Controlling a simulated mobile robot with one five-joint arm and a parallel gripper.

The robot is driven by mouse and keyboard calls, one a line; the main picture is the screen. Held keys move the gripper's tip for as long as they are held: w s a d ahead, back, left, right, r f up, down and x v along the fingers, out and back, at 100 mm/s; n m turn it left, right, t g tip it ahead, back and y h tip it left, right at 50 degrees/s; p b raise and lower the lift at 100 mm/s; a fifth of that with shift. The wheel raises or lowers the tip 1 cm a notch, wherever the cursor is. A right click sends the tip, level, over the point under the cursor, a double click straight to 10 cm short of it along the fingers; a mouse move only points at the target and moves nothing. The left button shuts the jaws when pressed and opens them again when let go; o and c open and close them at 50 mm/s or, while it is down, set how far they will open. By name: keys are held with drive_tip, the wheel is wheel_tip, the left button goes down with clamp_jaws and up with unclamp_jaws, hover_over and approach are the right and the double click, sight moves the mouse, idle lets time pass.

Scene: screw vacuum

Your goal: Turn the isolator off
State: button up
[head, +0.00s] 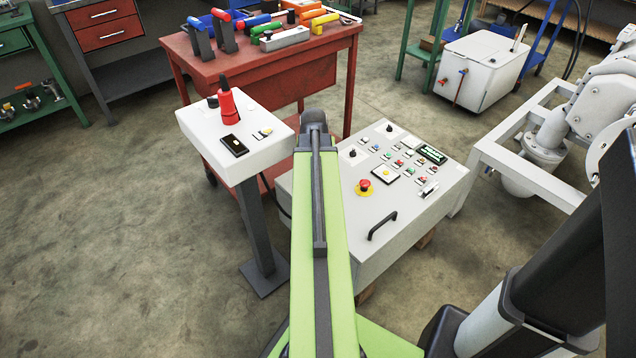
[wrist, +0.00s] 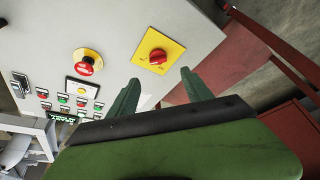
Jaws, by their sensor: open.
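The isolator (wrist: 156,57), a red rotary knob on a yellow square plate, is on the grey control panel (wrist: 125,22) in the wrist view. I cannot clearly tell its turned position. My gripper (wrist: 161,77) is open, its two green fingers apart with nothing between them. The fingertips point towards the lower edge of the yellow plate, and the knob appears just beyond them. I cannot tell whether they touch anything. In the head view the panel (head: 350,235) lies right of my green arm, which hides the gripper; the isolator does not show there.
A black handle (head: 382,226) stands out from the panel. A pedestal box (head: 205,160) and red workbench (head: 290,70) are close by. Open floor lies left.

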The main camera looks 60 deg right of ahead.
drive_tip(key=b+x, duration=0.9)
drive_tip(key=x, duration=0.2)
drive_tip(key=shift+s+d+f, duration=0.1)
drive_tip(key=shift+d+f, duration=0.05)
drive_tip(key=shift+f, duration=0.1)
drive_tip(key=shift+r, duration=0.15)
drive_tip(key=shift+c, duration=0.2)
